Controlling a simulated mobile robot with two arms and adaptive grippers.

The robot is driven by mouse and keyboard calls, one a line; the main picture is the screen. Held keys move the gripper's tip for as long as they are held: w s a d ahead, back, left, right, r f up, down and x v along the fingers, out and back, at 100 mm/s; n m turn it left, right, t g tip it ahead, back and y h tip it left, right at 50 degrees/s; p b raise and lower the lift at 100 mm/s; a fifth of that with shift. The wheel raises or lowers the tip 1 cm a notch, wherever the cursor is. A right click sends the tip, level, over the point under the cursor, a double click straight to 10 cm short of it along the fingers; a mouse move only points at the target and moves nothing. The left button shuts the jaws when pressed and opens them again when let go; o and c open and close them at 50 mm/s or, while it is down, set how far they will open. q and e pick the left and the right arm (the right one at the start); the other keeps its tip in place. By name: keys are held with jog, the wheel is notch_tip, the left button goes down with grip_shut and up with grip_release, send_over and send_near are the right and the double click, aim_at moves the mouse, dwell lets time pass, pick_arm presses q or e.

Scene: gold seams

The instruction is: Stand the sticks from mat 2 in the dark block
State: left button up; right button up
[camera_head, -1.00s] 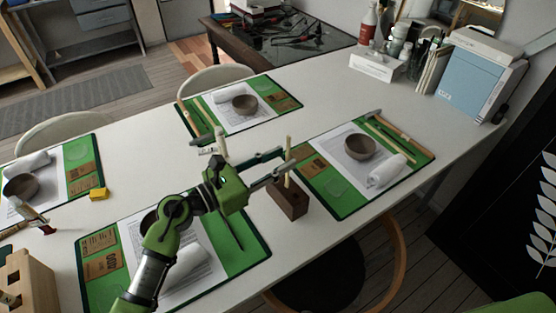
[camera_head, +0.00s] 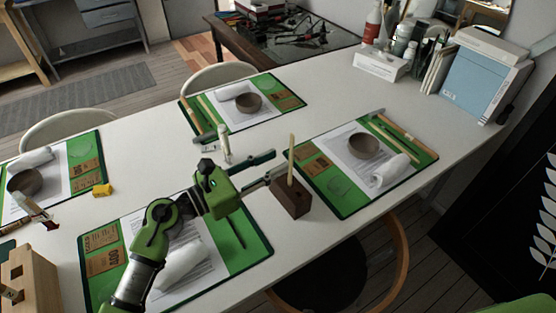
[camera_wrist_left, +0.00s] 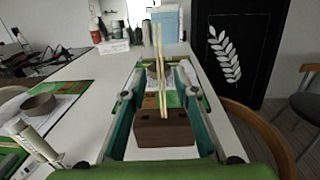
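The dark block (camera_head: 291,200) stands on the white table between the front mat and the right mat. Pale thin sticks (camera_head: 291,160) stand upright in its top; the left wrist view shows two close together (camera_wrist_left: 161,65), slightly crossed. My left gripper (camera_head: 281,163) is open, its fingers on either side of the sticks and above the block, with nothing gripped. The block (camera_wrist_left: 164,131) also shows between the fingers in the left wrist view. I cannot read which mat is number 2. My right gripper is not in view.
A white bottle (camera_head: 225,148) stands near my gripper. A light wooden block (camera_head: 40,280) is at lower left. The table's front edge is close to the dark block.

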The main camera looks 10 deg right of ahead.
pick_arm(q)
jog(key=b+v, duration=0.1)
jog(key=v, duration=0.5)
dwell(0.3)
notch_tip(320, 180, up, 6)
jog(key=p, duration=0.4)
jog(key=shift+p, duration=0.3)
dwell(0.4)
